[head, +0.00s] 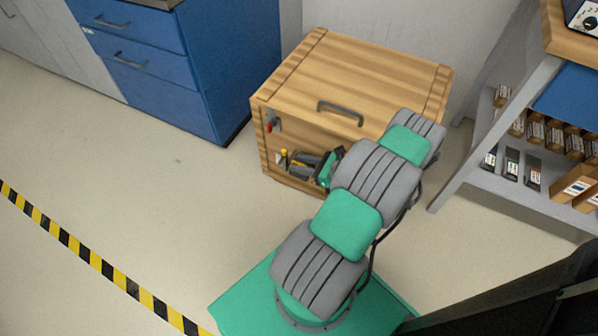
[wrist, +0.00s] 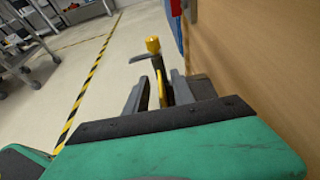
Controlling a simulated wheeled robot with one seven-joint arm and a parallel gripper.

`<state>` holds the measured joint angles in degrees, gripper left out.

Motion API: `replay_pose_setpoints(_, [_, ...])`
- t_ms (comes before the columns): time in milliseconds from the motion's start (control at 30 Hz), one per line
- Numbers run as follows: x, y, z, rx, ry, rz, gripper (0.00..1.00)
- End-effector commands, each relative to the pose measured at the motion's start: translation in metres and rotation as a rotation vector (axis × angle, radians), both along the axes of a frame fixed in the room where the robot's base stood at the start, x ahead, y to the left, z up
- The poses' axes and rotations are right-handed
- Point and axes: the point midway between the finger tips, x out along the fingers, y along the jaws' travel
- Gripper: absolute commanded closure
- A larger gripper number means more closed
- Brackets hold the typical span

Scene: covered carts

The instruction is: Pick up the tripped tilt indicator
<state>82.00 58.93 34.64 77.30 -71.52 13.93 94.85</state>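A wooden box-like cart (head: 345,85) with a handle on its lid stands in the middle of the head view. A small red piece (head: 269,127) is on its front face by a grey bracket, and it also shows at the top of the wrist view (wrist: 176,8). A yellow-topped dark part (head: 283,153) sits lower on that face. In the wrist view its yellow knob (wrist: 152,44) stands just past my fingers. My gripper (wrist: 158,82) appears open, with gaps beside a dark and yellow stem between its fingers. Which part is the tilt indicator I cannot tell.
The wooden panel (wrist: 245,50) runs close along my gripper's right side in the wrist view. Blue drawers (head: 140,45) stand left of the cart. A shelf with boxes (head: 550,135) stands right. The floor up to the striped tape (head: 95,258) is clear.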

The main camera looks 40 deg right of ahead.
Motion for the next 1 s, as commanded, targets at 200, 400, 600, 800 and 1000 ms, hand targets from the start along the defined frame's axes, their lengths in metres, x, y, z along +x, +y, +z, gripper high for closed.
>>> replay_pose_setpoints(200, [0.0064,0.0021,-0.0018,-0.001,0.001,-0.001,0.7])
replay_pose_setpoints(400, [0.0062,0.0021,-0.0017,-0.001,0.001,0.0,0.81])
replay_pose_setpoints(600, [0.0061,0.0021,-0.0016,-0.001,0.001,0.0,0.98])
replay_pose_setpoints(800, [0.0061,0.0021,-0.0017,-0.001,0.001,0.0,1.0])
replay_pose_setpoints(1000, [0.0061,0.0021,-0.0017,-0.001,0.001,0.0,1.0])
